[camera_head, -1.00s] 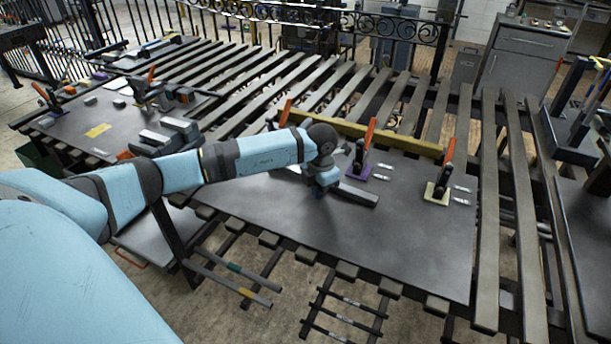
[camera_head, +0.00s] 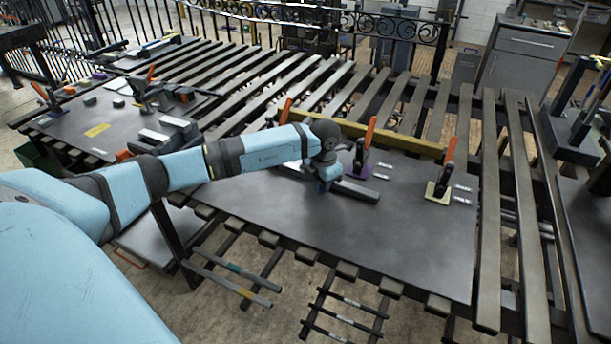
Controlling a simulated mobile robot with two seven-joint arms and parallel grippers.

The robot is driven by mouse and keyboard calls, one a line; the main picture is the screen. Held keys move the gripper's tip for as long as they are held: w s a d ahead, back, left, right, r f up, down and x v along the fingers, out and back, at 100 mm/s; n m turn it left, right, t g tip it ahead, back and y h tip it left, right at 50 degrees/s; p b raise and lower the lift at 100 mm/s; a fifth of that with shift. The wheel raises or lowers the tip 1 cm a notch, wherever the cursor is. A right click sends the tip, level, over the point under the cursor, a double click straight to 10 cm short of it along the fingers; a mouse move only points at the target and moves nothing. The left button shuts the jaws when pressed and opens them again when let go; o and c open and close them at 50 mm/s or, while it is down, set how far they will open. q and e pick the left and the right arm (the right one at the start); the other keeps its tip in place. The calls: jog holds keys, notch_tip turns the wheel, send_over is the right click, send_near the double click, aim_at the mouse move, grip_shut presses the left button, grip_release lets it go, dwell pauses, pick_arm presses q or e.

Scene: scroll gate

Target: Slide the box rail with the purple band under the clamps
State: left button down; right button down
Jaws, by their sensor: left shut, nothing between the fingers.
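A dark box rail (camera_head: 357,191) lies on the grey plate (camera_head: 410,245), partly hidden by my left arm. I see no purple band on its visible part. My left gripper (camera_head: 322,186) points down at the rail, shut with nothing between its fingers; I cannot tell whether it touches the rail. Behind the rail stand clamps with orange handles: one on a purple base (camera_head: 363,160), one on a yellow-green base (camera_head: 440,182), and one mostly hidden behind my arm (camera_head: 286,112). My right gripper is not in view.
A yellow bar (camera_head: 400,142) runs along the back of the plate behind the clamps. Rails with a green and a yellow band (camera_head: 232,268) lie on a lower rack in front. A second plate (camera_head: 85,125) with blocks and clamps is at left. The plate's front right is clear.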

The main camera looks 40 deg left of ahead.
pick_arm(q)
jog(key=shift+w+a, duration=0.15)
jog(key=shift+w, duration=0.35)
jog(key=shift+s, duration=0.1)
jog(key=shift+s+d+p, duration=0.15)
jog(key=shift+s+p, duration=0.05)
jog(key=shift+s, duration=0.4)
jog(key=shift+s+d+p, duration=0.15)
jog(key=shift+s+p, duration=0.05)
jog(key=shift+s, duration=0.35)
notch_tip(320, 180, up, 8)
jog(key=p, duration=0.4)
jog(key=shift+p, duration=0.35)
